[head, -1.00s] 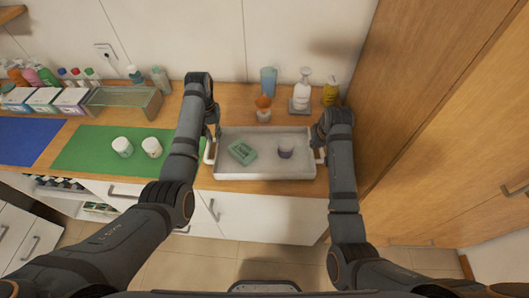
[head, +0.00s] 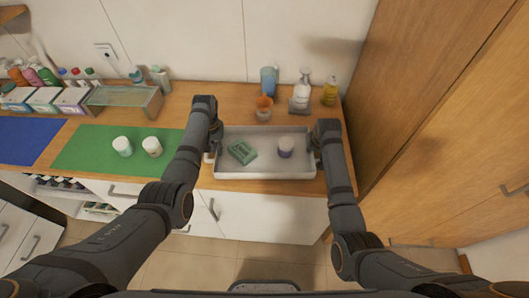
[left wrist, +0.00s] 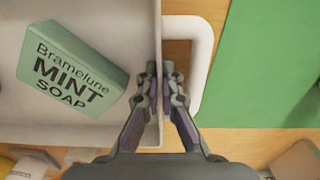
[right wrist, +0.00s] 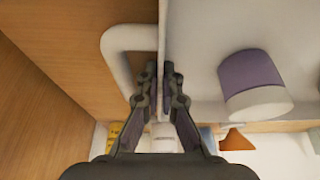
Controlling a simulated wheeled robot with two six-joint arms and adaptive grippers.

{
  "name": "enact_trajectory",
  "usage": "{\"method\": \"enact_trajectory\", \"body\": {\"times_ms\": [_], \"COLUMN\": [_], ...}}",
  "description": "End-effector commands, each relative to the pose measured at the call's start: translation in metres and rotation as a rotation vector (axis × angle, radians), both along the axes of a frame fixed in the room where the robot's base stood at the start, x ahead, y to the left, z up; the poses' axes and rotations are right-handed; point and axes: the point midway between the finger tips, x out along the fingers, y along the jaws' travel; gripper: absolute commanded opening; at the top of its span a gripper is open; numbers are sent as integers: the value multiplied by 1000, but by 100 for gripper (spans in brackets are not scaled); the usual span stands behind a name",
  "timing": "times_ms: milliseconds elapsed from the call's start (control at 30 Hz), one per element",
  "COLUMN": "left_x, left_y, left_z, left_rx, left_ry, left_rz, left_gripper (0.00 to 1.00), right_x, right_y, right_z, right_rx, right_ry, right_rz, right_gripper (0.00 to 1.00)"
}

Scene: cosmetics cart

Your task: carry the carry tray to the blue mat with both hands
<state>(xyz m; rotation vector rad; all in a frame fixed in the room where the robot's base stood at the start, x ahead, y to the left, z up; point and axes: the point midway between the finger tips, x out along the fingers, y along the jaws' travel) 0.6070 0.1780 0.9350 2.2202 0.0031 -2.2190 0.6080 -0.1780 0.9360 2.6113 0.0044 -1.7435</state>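The carry tray (head: 265,172) is a pale grey, shallow tray with white side handles, on the wooden counter right of the green mat. It holds a green mint soap box (head: 242,151) and a white jar with a purple band (head: 286,147). My left gripper (head: 212,148) is shut on the tray's left wall; the left wrist view shows its fingers (left wrist: 160,82) on both sides of it, beside the handle. My right gripper (head: 317,146) is shut on the right wall in the same way (right wrist: 160,82). The blue mat (head: 25,140) lies at the far left, bare where visible.
The green mat (head: 85,150) lies between tray and blue mat, with two white jars (head: 122,146) (head: 152,146). Behind the tray stand an orange-topped jar (head: 263,107), a blue cup (head: 268,80) and bottles (head: 303,92) (head: 330,92). A tall wooden cabinet (head: 440,130) closes off the right.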

Motion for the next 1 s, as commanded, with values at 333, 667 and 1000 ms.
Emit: {"method": "enact_trajectory", "body": {"times_ms": [333, 667, 1000], "left_x": [0, 1, 1], "left_y": [0, 0, 0], "left_z": [0, 11, 51], "left_rx": [1, 1, 1], "left_ry": [0, -2, -2], "left_rz": [0, 0, 0], "left_gripper": [0, 0, 0], "right_x": [0, 1, 0], "right_y": [0, 0, 0], "right_z": [0, 11, 51], "right_rx": [0, 0, 0], "right_ry": [0, -2, -1], "right_rz": [0, 0, 0], "right_gripper": [0, 0, 0]}}
